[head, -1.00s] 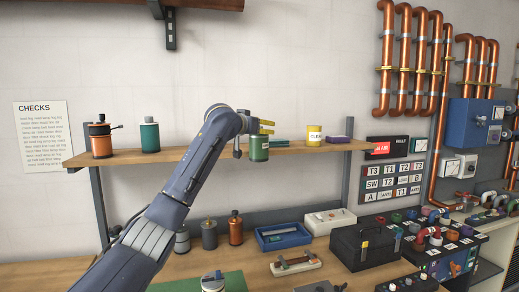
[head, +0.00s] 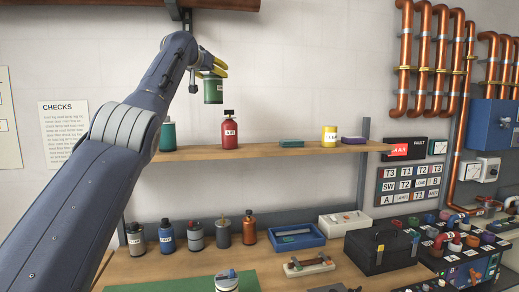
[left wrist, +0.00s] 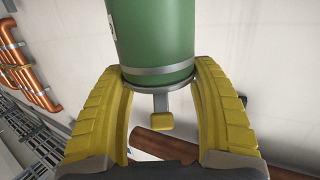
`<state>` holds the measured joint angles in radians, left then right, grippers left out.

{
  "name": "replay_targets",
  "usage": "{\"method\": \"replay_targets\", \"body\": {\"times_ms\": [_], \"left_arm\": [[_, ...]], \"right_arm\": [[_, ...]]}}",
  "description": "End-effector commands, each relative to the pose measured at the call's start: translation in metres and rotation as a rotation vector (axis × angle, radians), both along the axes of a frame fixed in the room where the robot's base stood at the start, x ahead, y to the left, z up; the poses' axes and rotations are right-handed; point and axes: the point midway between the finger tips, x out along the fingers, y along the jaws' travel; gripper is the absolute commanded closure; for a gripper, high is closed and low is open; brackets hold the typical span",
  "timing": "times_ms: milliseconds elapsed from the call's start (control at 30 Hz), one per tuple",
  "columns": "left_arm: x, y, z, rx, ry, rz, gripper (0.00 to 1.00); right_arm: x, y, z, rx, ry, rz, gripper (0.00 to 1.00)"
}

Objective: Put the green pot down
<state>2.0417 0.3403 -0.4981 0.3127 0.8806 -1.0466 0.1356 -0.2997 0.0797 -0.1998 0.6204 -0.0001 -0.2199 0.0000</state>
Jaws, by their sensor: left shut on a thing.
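The green pot (head: 213,90) is held in the air above the shelf (head: 265,151), left of its middle, and looks roughly upright. My left gripper (head: 218,68) is shut on its upper end. In the left wrist view, the yellow fingers of my left gripper (left wrist: 157,78) sit on both sides of a grey band on the green pot (left wrist: 155,35). A small yellow tab on a grey stem shows between the fingers. My right gripper is in neither current view.
Bare shelf lies right of the red bottle. Several bottles and a blue tray (head: 295,236) are on the bench below.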

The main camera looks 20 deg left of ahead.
Motion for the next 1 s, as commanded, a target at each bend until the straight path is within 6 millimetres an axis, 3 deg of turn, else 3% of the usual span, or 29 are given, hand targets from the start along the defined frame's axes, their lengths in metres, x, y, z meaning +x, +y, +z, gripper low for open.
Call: {"method": "replay_targets", "body": {"times_ms": [133,433,700,1000], "left_arm": [[-0.015,0.028,0.013,-0.002,-0.002,0.031,0.84],[-0.029,0.057,0.019,-0.001,-0.004,0.060,0.84],[-0.029,0.062,0.010,-0.001,-0.008,0.066,0.84],[-0.029,0.057,-0.015,0.004,-0.001,0.060,0.84]], "right_arm": [[0.000,0.000,0.000,0.000,0.001,0.000,1.00],[-0.001,0.000,0.000,0.000,0.001,0.000,1.00],[-0.001,0.000,0.000,0.000,0.001,0.000,1.00],[-0.001,0.000,0.000,0.000,0.001,0.000,1.00]]}}
